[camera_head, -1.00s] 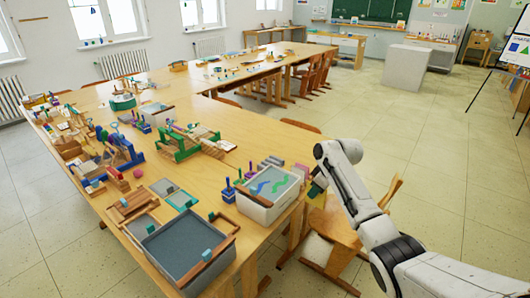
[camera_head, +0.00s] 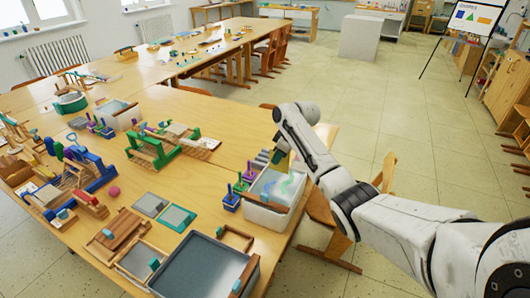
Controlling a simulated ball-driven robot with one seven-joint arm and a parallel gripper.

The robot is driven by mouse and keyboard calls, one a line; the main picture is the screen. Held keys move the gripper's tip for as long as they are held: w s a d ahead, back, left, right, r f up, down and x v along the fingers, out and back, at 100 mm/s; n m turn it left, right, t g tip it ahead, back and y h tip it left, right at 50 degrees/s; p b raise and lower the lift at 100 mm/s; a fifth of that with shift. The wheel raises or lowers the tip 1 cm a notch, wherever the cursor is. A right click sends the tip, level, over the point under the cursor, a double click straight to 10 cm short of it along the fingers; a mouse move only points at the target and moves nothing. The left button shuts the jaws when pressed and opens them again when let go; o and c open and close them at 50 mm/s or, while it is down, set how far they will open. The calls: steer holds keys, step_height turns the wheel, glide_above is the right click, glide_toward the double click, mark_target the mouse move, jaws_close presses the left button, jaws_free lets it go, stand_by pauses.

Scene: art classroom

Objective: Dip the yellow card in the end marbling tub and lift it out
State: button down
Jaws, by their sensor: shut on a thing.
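The white marbling tub (camera_head: 258,217) stands at the right edge of the table, with pale blue and green swirls on its liquid and wooden strips at its rim. My gripper (camera_head: 280,160) is over the far side of this tub, pointing down. It is shut on the yellow card (camera_head: 291,161), of which only a small part shows beside the gripper. The fingertips are small and partly hidden. I cannot tell whether the card's lower edge touches the liquid.
A large grey tray (camera_head: 203,266) is at the table's near end. A second tub (camera_head: 122,116) stands farther back. A green wooden loom (camera_head: 150,152) is mid-table. A wooden chair (camera_head: 325,232) stands at the right edge.

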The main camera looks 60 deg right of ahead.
mark_target(277, 170)
steer(key=shift+w+f, duration=0.1)
steer(key=shift+f, duration=0.05)
steer(key=shift+w+f+b, duration=0.1)
steer(key=shift+f+b, duration=5.95)
steer(key=shift+f, duration=1.7)
steer(key=shift+r, duration=0.15)
steer(key=shift+r+p, duration=4.5)
steer(key=shift+r, duration=0.55)
steer(key=shift+r+p, duration=2.35)
steer(key=shift+r, duration=0.4)
